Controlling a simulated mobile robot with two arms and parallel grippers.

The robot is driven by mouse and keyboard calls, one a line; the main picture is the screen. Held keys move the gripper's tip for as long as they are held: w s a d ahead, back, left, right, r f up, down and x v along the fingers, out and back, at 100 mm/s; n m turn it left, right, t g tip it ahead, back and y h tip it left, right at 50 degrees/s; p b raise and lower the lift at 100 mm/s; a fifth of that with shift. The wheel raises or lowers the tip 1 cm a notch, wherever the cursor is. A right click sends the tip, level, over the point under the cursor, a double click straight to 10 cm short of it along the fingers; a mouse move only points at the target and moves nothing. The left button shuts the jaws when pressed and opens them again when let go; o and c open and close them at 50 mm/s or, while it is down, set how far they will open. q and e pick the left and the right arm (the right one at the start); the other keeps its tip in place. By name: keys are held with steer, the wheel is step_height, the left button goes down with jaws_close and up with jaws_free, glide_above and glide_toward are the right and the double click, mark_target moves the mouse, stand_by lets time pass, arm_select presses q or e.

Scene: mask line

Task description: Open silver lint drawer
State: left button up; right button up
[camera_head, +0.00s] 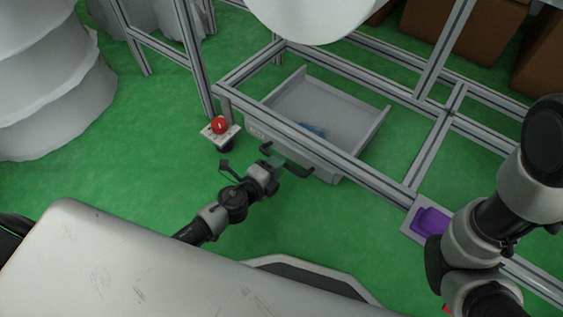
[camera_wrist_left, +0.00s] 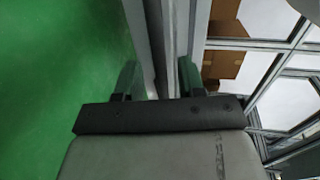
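The silver-grey lint drawer (camera_head: 345,118) sits low in the metal frame, its open top showing behind the front rail. A small blue thing (camera_head: 313,130) lies inside it. Its front panel (camera_head: 262,135) is below the rail, with a dark handle (camera_head: 298,168) on it. My left gripper (camera_head: 278,166) is at the handle; whether it touches is unclear. In the left wrist view the left gripper's fingers (camera_wrist_left: 158,78) are apart, with grey metal showing between and beyond them. The handle is not clear there. My right arm comes in at the right; its gripper is not in view.
A red button on a white box (camera_head: 219,127) stands left of the drawer. A purple tray (camera_head: 430,222) sits at the frame's right. A large white cylinder (camera_head: 312,15) hangs above. Brown boxes (camera_head: 458,35) are behind. Green floor (camera_head: 130,185) is clear at left.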

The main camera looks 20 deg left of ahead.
arm_select(q)
steer(key=shift+x, duration=1.25)
jaws_close()
